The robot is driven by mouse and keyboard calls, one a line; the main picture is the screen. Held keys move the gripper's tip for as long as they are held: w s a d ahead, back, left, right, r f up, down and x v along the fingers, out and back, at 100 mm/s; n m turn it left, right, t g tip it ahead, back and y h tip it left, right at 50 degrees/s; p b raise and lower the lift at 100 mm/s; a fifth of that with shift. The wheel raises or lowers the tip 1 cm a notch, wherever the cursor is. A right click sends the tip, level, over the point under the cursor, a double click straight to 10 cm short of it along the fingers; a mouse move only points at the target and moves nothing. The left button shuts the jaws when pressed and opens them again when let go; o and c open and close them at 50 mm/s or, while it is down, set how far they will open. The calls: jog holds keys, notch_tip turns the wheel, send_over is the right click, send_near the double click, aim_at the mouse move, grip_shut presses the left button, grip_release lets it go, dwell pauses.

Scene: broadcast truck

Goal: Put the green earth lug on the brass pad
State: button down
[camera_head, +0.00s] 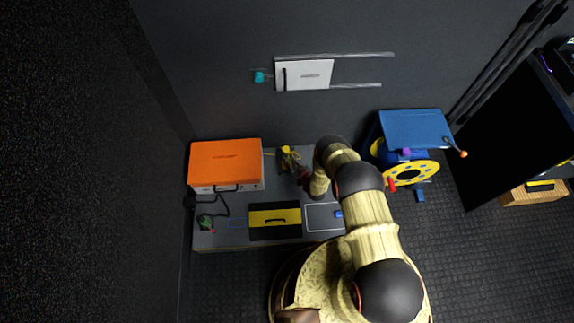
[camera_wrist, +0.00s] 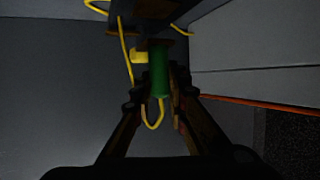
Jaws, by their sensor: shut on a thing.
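In the wrist view the green earth lug (camera_wrist: 159,76) stands as a short green cylinder between the fingers of my gripper (camera_wrist: 157,92), which is shut on it. A yellow cable (camera_wrist: 154,126) loops below the lug, and more yellow cable runs up its left side. The lug's upper end is close under a dark piece with a brownish edge; I cannot tell whether they touch. I cannot make out the brass pad for certain. In the head view my gripper (camera_head: 297,170) is at the back of the bench, beside a yellow fitting (camera_head: 287,152).
A dark cable with a green end (camera_head: 205,222) lies at front left. A cable reel (camera_head: 410,172) under a blue panel (camera_head: 415,128) stands right of my arm.

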jog(key=shift+w+a+f, duration=0.25)
jog(key=shift+f, duration=0.15)
jog(key=shift+w+a+f+b, duration=0.1)
jog(key=shift+f+b, duration=0.4)
jog(key=shift+f, duration=0.4)
jog(key=shift+w+a+f+b, duration=0.1)
jog(key=shift+f+b, duration=0.4)
jog(key=shift+f, duration=0.35)
jog(key=shift+f, duration=0.15)
jog(key=c, duration=1.8)
grip_release()
jog(key=shift+o, duration=0.2)
